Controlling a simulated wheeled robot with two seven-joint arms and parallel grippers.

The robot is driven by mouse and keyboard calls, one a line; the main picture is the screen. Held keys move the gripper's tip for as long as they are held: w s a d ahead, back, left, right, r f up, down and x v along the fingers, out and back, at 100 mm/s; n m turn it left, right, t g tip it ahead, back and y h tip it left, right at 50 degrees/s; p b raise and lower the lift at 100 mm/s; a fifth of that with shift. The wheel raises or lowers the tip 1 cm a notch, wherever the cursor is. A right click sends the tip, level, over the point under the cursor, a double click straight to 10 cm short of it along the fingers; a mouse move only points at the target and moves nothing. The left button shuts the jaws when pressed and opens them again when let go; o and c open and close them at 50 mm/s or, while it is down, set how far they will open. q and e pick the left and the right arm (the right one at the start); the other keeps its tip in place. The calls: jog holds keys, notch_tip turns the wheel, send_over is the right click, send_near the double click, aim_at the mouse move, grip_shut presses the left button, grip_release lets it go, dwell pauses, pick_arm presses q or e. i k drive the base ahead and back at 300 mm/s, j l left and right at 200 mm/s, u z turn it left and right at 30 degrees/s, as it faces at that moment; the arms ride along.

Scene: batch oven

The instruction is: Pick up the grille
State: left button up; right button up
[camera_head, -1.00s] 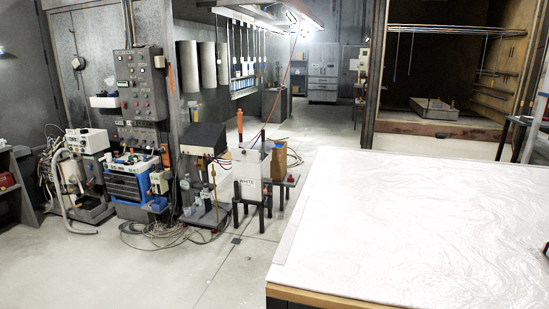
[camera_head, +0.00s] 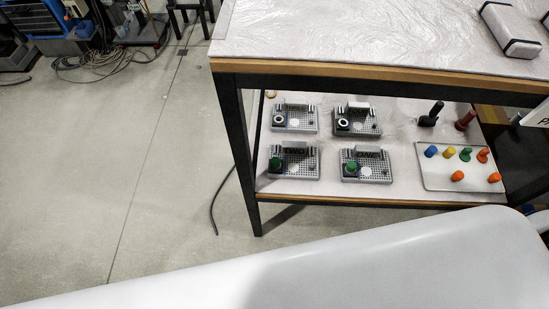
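No part that I can surely name as the grille shows. Several grey perforated plates sit on the lower shelf: one back left (camera_head: 303,121), one back right (camera_head: 366,119), one front left (camera_head: 304,168) and one front right (camera_head: 376,171). The front two each carry a green knob, and the back two each carry a light ring. Small lettering on them is mostly too small to read. Neither of my grippers is in view, so nothing shows as held.
The white-topped table (camera_head: 340,32) stands over the shelf and bears a grey block (camera_head: 512,28). A pale tray (camera_head: 437,180) with several coloured pegs lies on the shelf, near black (camera_head: 432,115) and red (camera_head: 465,121) handles. Open floor (camera_head: 110,170) lies left; cables (camera_head: 85,64) lie at upper left.

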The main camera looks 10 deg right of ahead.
aim_at(373, 166)
jog(key=z, duration=1.4)
